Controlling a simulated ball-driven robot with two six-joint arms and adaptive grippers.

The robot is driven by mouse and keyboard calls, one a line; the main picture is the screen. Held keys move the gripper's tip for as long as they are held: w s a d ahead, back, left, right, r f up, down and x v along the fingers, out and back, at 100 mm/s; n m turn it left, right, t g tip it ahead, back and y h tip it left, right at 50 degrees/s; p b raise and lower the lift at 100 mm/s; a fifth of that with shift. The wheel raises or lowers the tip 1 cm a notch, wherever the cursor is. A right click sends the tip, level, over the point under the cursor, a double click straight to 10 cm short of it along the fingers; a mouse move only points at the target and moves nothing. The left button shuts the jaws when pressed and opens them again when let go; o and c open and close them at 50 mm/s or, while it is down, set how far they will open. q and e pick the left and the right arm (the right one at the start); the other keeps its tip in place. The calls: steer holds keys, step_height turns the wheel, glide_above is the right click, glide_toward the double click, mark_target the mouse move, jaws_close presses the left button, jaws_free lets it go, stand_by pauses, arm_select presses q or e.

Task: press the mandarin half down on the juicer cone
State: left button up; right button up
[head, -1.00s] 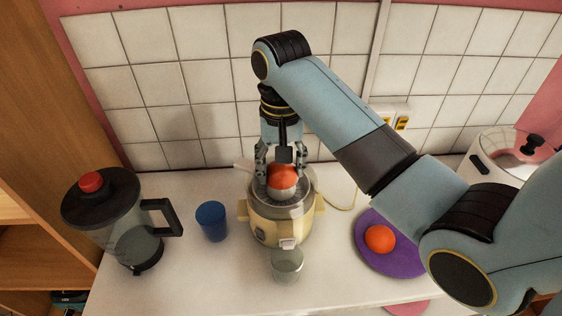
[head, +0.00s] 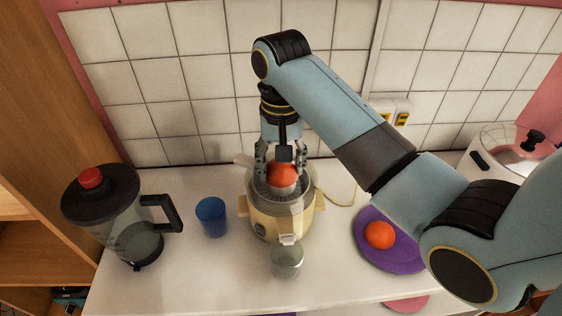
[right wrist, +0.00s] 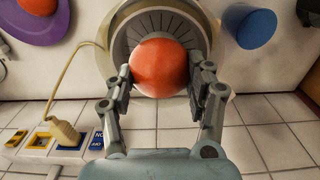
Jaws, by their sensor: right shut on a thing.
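The mandarin half (head: 282,174) is a round orange-red piece over the middle of the juicer. It also shows in the right wrist view (right wrist: 160,68). My right gripper (head: 281,170) points down from above, its two fingers shut on the sides of the mandarin half. The juicer (head: 274,226) is cream-coloured with a grey ribbed bowl (right wrist: 128,38). The cone is hidden under the fruit, so I cannot tell how firmly they touch. My left gripper is not in view.
A clear glass (head: 287,262) stands at the juicer's front under its spout. A blue cup (head: 211,217) and a blender jug (head: 128,230) stand to the left. A purple plate (head: 400,258) with another orange fruit (head: 379,235) lies to the right. Tiled wall is close behind.

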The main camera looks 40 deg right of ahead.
steer(key=shift+f, duration=0.55)
stand_by(3.1)
stand_by(1.3)
steer(key=shift+r+p, duration=0.3)
steer(key=shift+r, duration=3.25)
